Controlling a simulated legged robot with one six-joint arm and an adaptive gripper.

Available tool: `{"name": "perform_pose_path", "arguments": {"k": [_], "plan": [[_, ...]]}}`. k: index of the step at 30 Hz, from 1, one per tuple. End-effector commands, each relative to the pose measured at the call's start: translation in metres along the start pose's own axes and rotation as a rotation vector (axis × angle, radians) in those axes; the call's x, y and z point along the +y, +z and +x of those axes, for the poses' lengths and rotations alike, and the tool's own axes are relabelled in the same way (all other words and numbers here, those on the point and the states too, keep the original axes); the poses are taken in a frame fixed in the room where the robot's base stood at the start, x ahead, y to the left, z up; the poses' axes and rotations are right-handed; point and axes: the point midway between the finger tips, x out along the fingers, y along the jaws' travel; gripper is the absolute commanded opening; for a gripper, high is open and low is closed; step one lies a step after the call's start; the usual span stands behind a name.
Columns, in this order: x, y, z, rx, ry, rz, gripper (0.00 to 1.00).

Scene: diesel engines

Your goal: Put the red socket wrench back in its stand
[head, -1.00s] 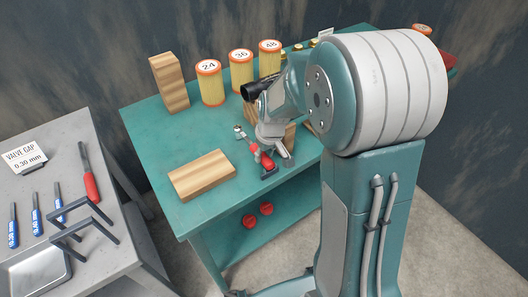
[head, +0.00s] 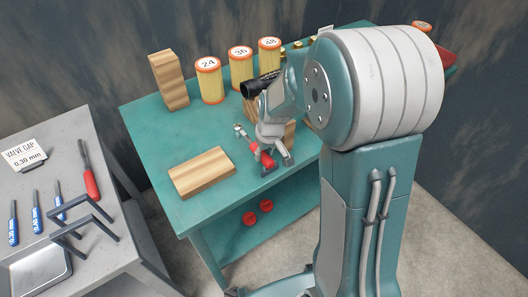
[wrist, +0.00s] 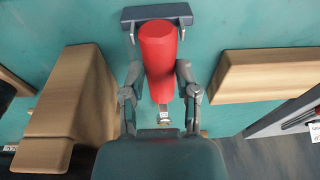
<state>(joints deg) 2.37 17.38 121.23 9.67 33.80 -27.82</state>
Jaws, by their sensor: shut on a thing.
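The red socket wrench (head: 267,161) is on or just above the front of the teal bench, its metal head pointing to the back left. My gripper (wrist: 160,70) is shut on its red handle, which also shows in the wrist view (wrist: 158,50), with a finger on each side. The metal shaft runs down toward the palm in the wrist view. A dark grey bar with two short prongs (wrist: 157,13) lies beyond the handle's end; I cannot tell whether it belongs to a stand. Two dark angled brackets (head: 84,222), possibly the stand, are on the grey table at left.
A flat wooden block (head: 202,173) lies left of the wrench, and an upright one (head: 169,80) stands at the back. Numbered filters (head: 209,80) line the rear. The grey table holds a red-handled screwdriver (head: 90,184), blue tools and a tray. A gap separates the tables.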

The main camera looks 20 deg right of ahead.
Motion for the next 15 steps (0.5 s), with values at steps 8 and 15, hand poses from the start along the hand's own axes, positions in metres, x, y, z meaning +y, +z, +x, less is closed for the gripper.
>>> {"name": "perform_pose_path", "arguments": {"k": [8, 15], "plan": [[0.0004, -0.0015, 0.0008, 0.001, 0.001, 0.000, 0.00], [0.0003, -0.0010, 0.0009, 0.000, 0.000, 0.000, 0.80]]}}
